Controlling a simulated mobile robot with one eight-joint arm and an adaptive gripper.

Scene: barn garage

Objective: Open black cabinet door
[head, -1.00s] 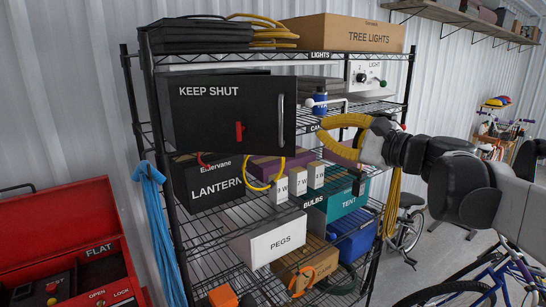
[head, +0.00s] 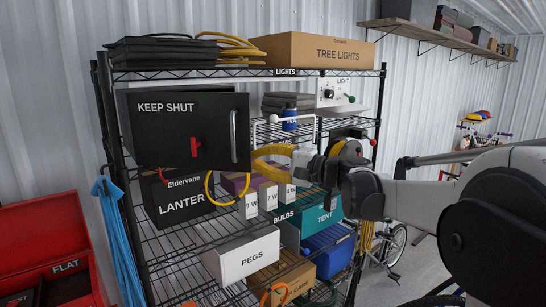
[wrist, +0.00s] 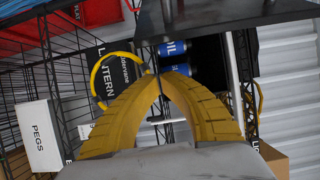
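The black cabinet (head: 160,150) marked KEEP SHUT sits on the upper left of the wire rack in the head view. Its door has a red latch (head: 196,147) and an upright silver handle (head: 233,136) near its right edge. The door front looks offset from the body; I cannot tell how far it stands open. My gripper (head: 254,162) is just right of and below the handle. In the wrist view its yellow fingers (wrist: 160,76) meet at the tips, shut, with nothing visible between them. A dark panel (wrist: 245,22) crosses the top of that view.
Blue cans (wrist: 176,50) show past the fingertips in the wrist view. A yellow loop (head: 209,192) hangs before the lantern box (head: 182,205). The pegs box (head: 240,257) is below. A red toolbox (head: 45,225) stands at left.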

